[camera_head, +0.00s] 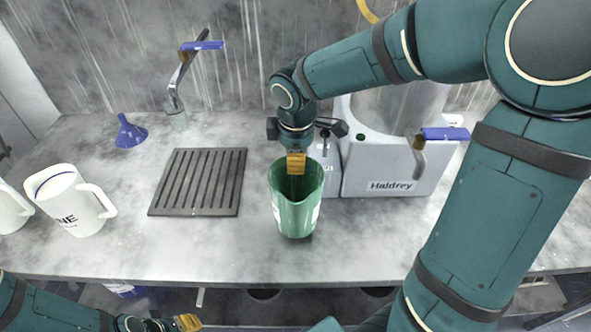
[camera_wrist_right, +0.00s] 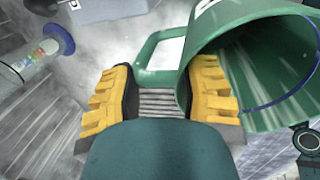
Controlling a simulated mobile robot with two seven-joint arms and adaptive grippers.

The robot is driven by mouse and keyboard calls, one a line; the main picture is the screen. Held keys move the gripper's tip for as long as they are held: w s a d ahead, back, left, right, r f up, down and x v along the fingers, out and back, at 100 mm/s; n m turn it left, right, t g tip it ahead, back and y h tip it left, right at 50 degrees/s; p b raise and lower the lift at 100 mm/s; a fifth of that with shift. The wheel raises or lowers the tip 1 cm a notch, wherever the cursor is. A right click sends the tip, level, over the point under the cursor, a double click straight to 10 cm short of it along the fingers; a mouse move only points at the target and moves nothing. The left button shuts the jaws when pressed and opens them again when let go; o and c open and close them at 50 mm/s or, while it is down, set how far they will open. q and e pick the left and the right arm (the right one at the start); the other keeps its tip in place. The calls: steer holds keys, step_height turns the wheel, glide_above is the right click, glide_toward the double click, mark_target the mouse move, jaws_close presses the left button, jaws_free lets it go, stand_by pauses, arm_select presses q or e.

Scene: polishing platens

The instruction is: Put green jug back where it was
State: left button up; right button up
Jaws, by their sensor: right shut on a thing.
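The green jug (camera_head: 297,212) is upright near the middle of the bench in the head view, its open mouth facing up. In the right wrist view the green jug (camera_wrist_right: 255,60) fills the upper right, and its handle (camera_wrist_right: 160,58) reaches between the yellow fingers. My right gripper (camera_head: 296,165) comes down at the jug's far rim and is shut on it; its fingers also show in the wrist view (camera_wrist_right: 158,98). Whether the jug's base touches the bench is unclear. My left gripper (camera_head: 186,322) is at the bottom edge, below the bench front; its opening does not show.
A dark slotted mat (camera_head: 198,182) lies left of the jug. White jugs (camera_head: 72,200) stand at the far left, a blue funnel (camera_head: 130,131) behind them. Bare bench (camera_head: 170,248) lies in front of the mat.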

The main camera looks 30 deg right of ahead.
step_height(320, 180, down, 3)
steer(key=shift+f+b, duration=0.2)
steer(key=shift+b, duration=0.15)
steer(key=o, duration=1.2)
steer(key=shift+c, duration=0.2)
step_height(320, 180, up, 12)
steer(key=s+a+p, duration=0.1)
steer(key=s+p, duration=0.1)
steer(key=p, duration=0.1)
steer(key=shift+a, duration=0.1)
